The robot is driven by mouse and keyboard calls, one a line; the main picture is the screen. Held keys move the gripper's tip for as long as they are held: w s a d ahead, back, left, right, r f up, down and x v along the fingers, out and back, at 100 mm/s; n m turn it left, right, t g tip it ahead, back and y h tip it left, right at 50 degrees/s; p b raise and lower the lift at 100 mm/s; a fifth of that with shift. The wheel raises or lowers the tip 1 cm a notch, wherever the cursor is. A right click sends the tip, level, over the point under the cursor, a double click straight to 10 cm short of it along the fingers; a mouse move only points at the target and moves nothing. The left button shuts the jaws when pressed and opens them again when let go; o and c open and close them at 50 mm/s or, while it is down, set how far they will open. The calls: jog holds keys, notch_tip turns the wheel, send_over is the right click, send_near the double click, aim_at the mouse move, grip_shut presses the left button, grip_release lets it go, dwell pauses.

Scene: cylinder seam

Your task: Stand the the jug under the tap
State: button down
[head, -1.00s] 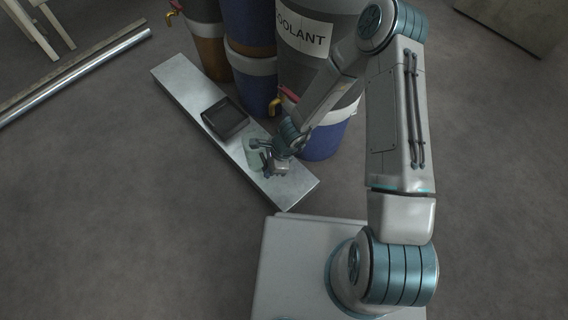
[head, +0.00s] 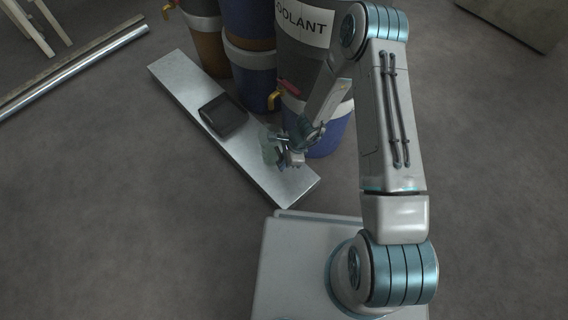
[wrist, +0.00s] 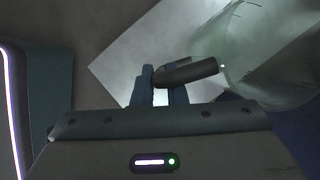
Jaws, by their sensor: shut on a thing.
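The jug (head: 269,151) is pale green and see-through. In the head view it is over the near part of the metal bench, partly hidden by my gripper (head: 288,155). In the wrist view the jug (wrist: 262,48) fills the upper right, and its dark handle (wrist: 192,72) lies between my gripper's fingers (wrist: 160,88), which are shut on it. I cannot tell whether the jug touches the bench. The nearest tap (head: 275,99) is brass with a red lever, on the grey coolant drum (head: 306,50), a little above the jug in the picture.
A dark square tray (head: 222,117) lies on the bench (head: 182,78), left of the jug. Blue and brown drums (head: 252,78) stand behind the bench. Another tap (head: 169,10) shows at the top left. Long metal bars (head: 75,72) lie on the floor at left. Open floor surrounds the bench's near side.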

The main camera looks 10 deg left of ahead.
jog(key=shift+w+f, duration=0.15)
jog(key=shift+f, duration=0.2)
jog(key=c, duration=1.5)
grip_release()
jog(key=shift+r, duration=0.1)
jog(key=shift+o, duration=0.2)
jog(key=shift+r, duration=0.15)
jog(key=p+v, duration=0.5)
jog(key=v, duration=0.7)
jog(key=shift+p, duration=0.4)
